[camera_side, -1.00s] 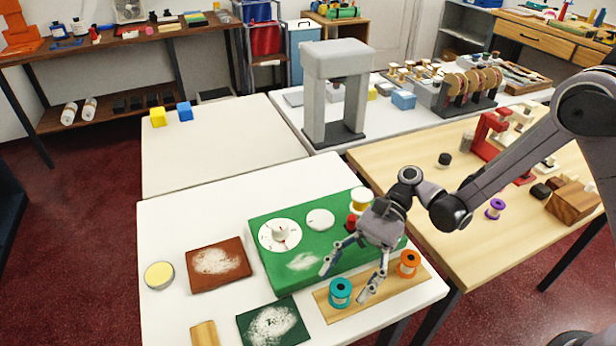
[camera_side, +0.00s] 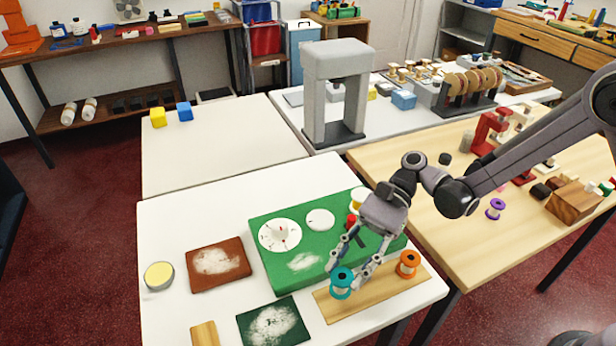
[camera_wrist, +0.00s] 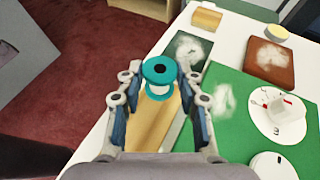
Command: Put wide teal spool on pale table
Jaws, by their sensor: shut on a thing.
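The wide teal spool (camera_side: 341,283) is between the fingers of my gripper (camera_side: 347,277), just above the left end of a wooden board on the front white table. My gripper is shut on it. In the wrist view the teal spool (camera_wrist: 158,71) sits upright between the two fingers of my gripper (camera_wrist: 158,80), its round top showing. Two pale tabletops show: the front white table (camera_side: 165,322), and a cream-white table (camera_side: 225,150) behind it, mostly bare.
An orange spool (camera_side: 408,264) stands on the wooden board (camera_side: 370,299). A grey press (camera_side: 338,95) stands right of that table.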

